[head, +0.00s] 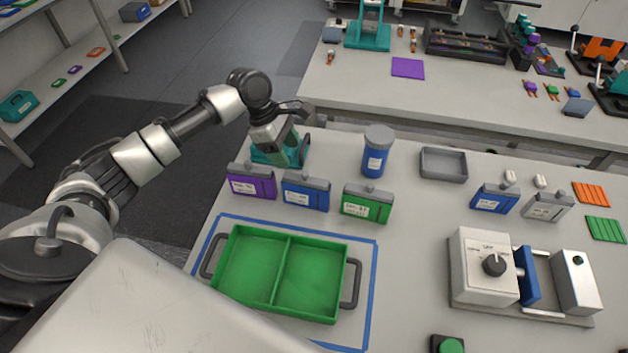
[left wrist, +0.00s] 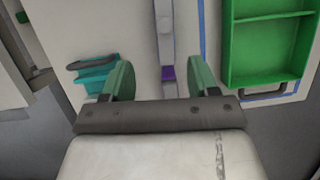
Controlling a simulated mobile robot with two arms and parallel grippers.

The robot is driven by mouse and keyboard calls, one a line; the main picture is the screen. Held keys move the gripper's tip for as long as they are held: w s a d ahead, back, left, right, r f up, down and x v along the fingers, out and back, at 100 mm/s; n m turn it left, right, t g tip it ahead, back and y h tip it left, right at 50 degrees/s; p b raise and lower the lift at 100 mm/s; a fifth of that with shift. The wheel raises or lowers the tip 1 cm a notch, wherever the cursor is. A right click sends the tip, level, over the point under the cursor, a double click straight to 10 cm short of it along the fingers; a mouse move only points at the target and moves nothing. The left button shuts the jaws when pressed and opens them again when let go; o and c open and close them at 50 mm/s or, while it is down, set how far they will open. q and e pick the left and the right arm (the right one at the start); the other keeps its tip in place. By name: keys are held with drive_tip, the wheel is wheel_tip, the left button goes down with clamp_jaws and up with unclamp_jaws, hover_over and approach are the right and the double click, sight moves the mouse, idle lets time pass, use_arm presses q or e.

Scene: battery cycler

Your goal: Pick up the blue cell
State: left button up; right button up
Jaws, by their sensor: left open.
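A blue cell (head: 305,193) with a grey cap and white label stands in a row between a purple cell (head: 251,182) and a green cell (head: 367,204). Another blue cell (head: 494,199) stands farther right beside a grey-white cell. My left gripper (head: 284,152) is open and empty, above and behind the row near the purple and blue cells. In the left wrist view, its green fingers (left wrist: 164,80) are spread, with a narrow grey strip and a purple patch (left wrist: 167,74) between them beyond the tips. My right gripper is not in view.
A green two-compartment tray (head: 226,255) lies in front of the row inside a blue outline. A teal holder (head: 302,150) is behind my gripper, and a blue jar (head: 376,152) and grey bin (head: 444,165) stand to its right. A white dial device (head: 484,270) is at right.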

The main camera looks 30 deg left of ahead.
sight(301, 178)
use_arm(q)
drive_tip(key=x, duration=0.2)
drive_tip(key=s+x, duration=0.1)
drive_tip(key=x, duration=0.1)
drive_tip(key=shift+d+f+p, duration=0.1)
drive_tip(key=shift+d+p, duration=0.1)
drive_tip(key=shift+p, duration=0.2)
drive_tip(key=shift+d+f, duration=0.1)
drive_tip(key=shift+f, duration=0.15)
drive_tip(key=p+x, duration=0.1)
drive_tip(key=x, duration=0.3)
drive_tip(key=shift+w+d+f+p, duration=0.2)
drive_tip(key=shift+f+p, duration=0.05)
drive_tip(key=shift+p, duration=0.15)
drive_tip(key=shift+d+f, duration=0.1)
drive_tip(key=shift+f, duration=0.2)
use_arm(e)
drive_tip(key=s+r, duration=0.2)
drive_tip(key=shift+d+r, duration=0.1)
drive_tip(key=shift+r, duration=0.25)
use_arm(q)
drive_tip(key=shift+c, duration=0.2)
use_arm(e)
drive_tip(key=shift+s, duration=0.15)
use_arm(q)
drive_tip(key=shift+c, duration=1.3)
clamp_jaws()
drive_tip(key=shift+w+r, duration=0.1)
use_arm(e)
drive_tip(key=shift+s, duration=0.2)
